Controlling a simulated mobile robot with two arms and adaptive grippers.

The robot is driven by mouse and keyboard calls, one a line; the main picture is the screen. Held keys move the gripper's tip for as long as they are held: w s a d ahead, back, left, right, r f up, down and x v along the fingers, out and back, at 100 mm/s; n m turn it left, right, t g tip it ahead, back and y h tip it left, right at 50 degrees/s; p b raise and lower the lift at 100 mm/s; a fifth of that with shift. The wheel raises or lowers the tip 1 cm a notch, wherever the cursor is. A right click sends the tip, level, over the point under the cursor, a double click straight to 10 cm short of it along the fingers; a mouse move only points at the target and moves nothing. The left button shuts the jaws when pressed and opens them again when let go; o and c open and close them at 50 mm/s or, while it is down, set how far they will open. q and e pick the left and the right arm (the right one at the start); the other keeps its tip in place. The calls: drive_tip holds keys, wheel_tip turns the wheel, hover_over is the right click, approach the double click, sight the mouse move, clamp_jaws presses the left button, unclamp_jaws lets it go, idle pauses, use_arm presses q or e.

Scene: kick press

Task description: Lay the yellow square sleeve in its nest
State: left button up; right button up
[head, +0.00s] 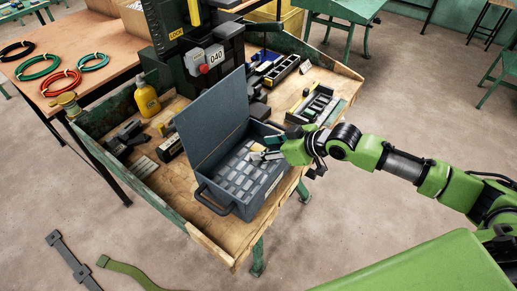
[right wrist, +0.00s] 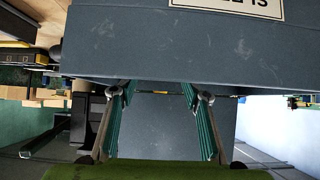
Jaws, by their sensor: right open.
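A blue-grey metal case (head: 272,188) with its lid raised stands on the wooden bench. Its insert (head: 238,181) holds several pale square cells. My right gripper (head: 266,155) is over the right part of the open case, reaching in from the right. A small yellowish patch (head: 258,148) shows beside its fingertips; I cannot tell whether it is the yellow square sleeve. In the right wrist view the two fingers (right wrist: 160,95) stand apart with nothing clearly between them, and a grey case wall (right wrist: 160,45) with a label fills the top. My left gripper is not in view.
A green press (head: 190,50) stands behind the case. A yellow bottle (head: 146,97) is at the bench's left, and a tray of small parts (head: 317,105) is right of the case. A side table (head: 75,45) holds coloured cable rings. The bench's front left corner is bare.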

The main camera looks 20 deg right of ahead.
sight(258, 147)
drive_tip(key=x, duration=0.3)
drive_tip(key=shift+w+a, duration=0.1)
drive_tip(key=shift+a, duration=0.05)
drive_tip(key=c, duration=1.2)
drive_tip(key=shift+r, duration=0.1)
